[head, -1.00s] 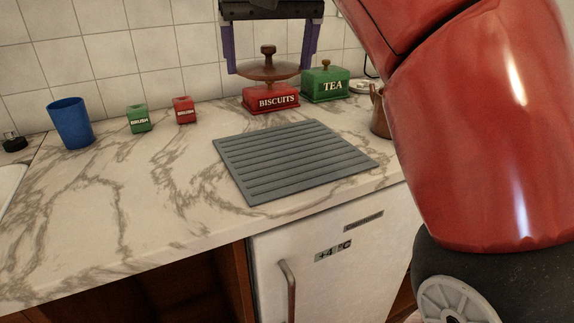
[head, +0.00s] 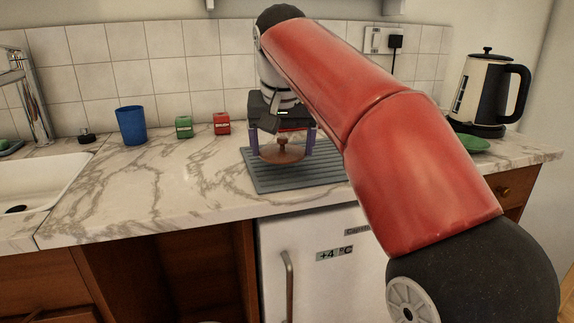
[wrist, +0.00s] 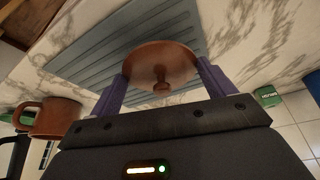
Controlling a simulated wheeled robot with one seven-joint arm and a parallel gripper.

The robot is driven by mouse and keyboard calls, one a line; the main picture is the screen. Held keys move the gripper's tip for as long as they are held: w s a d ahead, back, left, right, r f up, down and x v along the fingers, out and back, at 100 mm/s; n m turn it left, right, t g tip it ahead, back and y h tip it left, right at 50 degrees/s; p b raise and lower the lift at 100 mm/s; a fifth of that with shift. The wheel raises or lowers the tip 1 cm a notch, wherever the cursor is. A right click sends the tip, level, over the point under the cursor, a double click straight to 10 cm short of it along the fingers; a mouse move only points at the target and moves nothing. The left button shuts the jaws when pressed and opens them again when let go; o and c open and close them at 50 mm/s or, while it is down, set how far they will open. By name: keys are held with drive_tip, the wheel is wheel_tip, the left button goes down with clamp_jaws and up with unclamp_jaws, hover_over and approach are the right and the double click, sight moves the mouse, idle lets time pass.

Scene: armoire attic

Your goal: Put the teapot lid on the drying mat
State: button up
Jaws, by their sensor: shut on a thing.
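The teapot lid (head: 283,154) is a brown round disc with a knob on top. My gripper (head: 282,150) is shut on it, one purple finger on each side. The lid is level over the grey ribbed drying mat (head: 262,182); whether it touches the mat I cannot tell. In the wrist view the lid (wrist: 160,62) sits between the fingers of my gripper (wrist: 160,80), with the mat (wrist: 90,58) behind it. A brown vessel with a handle (wrist: 58,117), perhaps the teapot, stands at the left there.
A blue cup (head: 131,126), a green box (head: 184,127) and a red box (head: 221,124) stand left of the mat. A kettle (head: 486,88) and a green dish (head: 474,144) are at the right.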

sight(283, 153)
drive_tip(key=shift+f+b, duration=1)
drive_tip(key=shift+f, duration=0.35)
drive_tip(key=shift+f, duration=0.2)
drive_tip(key=o, duration=0.9)
drive_tip(key=shift+r, duration=0.55)
drive_tip(key=p+v, duration=0.4)
drive_tip(key=v, duration=0.7)
drive_tip(key=shift+s+r, duration=0.15)
drive_tip(key=shift+r, duration=0.05)
